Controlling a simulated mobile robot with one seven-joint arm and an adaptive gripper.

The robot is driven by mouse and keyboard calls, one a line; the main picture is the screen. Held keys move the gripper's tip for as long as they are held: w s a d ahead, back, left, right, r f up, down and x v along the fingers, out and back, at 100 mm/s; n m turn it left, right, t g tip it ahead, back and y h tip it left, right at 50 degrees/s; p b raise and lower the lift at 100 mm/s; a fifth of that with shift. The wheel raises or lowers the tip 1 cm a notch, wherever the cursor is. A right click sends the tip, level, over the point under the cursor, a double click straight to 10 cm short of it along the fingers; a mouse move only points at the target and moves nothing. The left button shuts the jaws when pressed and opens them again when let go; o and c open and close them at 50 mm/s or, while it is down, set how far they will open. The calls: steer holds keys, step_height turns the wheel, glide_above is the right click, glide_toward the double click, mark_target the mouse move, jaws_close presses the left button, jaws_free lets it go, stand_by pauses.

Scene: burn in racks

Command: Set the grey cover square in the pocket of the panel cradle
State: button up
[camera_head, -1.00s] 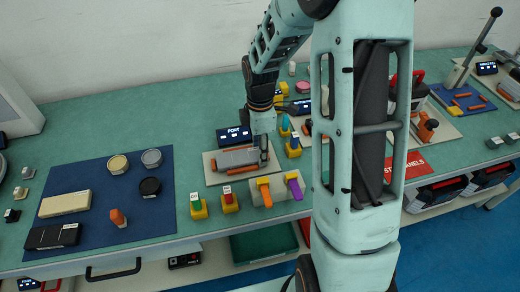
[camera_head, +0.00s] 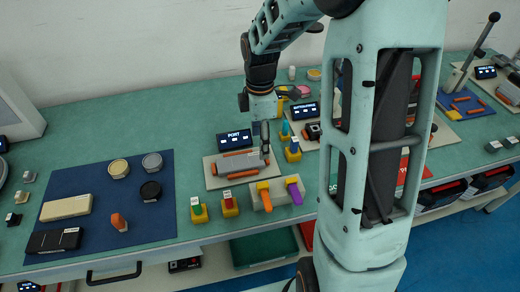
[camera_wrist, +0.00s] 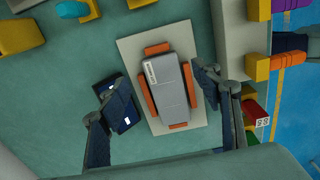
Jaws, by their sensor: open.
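The grey cover (camera_head: 238,163) lies on the pale panel cradle (camera_head: 213,181), between its orange blocks. In the wrist view the cover (camera_wrist: 171,87) shows a white label near one end. It lies lengthwise within the orange blocks on the pale plate (camera_wrist: 131,48) and looks about in line with them. I cannot tell whether it is fully seated. My gripper (camera_wrist: 157,97) is open and empty above it, with a finger on each side and apart from it. In the head view my gripper (camera_head: 256,118) is above and behind the cradle.
A dark display marked PORT (camera_head: 234,139) stands behind the cradle. A grey block with orange and purple pieces (camera_head: 278,193) and yellow holders (camera_head: 199,213) stand in front. A blue mat (camera_head: 98,190) with tins and blocks lies left. Green table is clear at back left.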

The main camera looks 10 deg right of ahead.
step_height(320, 180, up, 6)
steer(key=shift+f, duration=0.15)
stand_by(0.5)
